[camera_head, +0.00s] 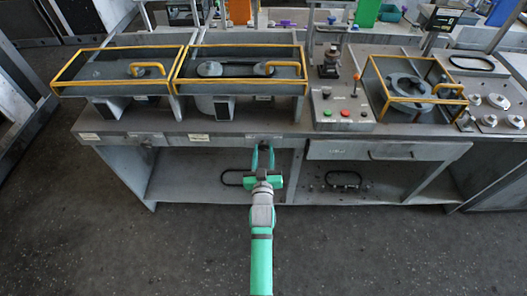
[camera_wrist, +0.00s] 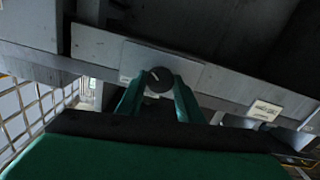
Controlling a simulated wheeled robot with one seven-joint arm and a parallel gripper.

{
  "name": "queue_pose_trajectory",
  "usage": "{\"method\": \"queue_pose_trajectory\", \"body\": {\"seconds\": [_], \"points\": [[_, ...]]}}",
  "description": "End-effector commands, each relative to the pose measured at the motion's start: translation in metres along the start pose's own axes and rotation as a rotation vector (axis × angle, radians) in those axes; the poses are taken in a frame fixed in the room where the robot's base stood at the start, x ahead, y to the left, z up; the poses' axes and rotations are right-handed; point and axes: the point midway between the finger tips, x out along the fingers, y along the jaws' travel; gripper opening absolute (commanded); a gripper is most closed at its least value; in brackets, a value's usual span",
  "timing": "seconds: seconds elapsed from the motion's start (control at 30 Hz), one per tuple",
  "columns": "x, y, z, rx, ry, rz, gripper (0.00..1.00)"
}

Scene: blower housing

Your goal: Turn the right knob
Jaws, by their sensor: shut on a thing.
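A round dark knob (camera_wrist: 158,82) with a white pointer mark sits on a light plate on the bench's front face in the wrist view. The pointer tilts toward the upper left in that view. My gripper (camera_wrist: 160,88) has one green finger on each side of the knob and is shut on it. In the head view my gripper (camera_head: 263,150) reaches the bench's front edge at the middle. The knob is hidden or too small to make out there, and no second knob is clear in the wrist view.
The grey bench (camera_head: 225,127) carries yellow-framed covers (camera_head: 240,84) at left and a button panel (camera_head: 340,112) at right. A drawer (camera_head: 375,151) is right of my gripper. The lower shelf (camera_head: 200,182) is below. The floor in front is clear.

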Motion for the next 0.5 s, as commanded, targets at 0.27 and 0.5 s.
{"method": "queue_pose_trajectory", "body": {"seconds": [0.27, 0.5], "points": [[-0.0004, -0.0004, 0.0005, 0.122, -0.001, -0.001, 0.11], [-0.0004, -0.0006, 0.0005, 0.157, -0.001, -0.001, 0.11]]}}
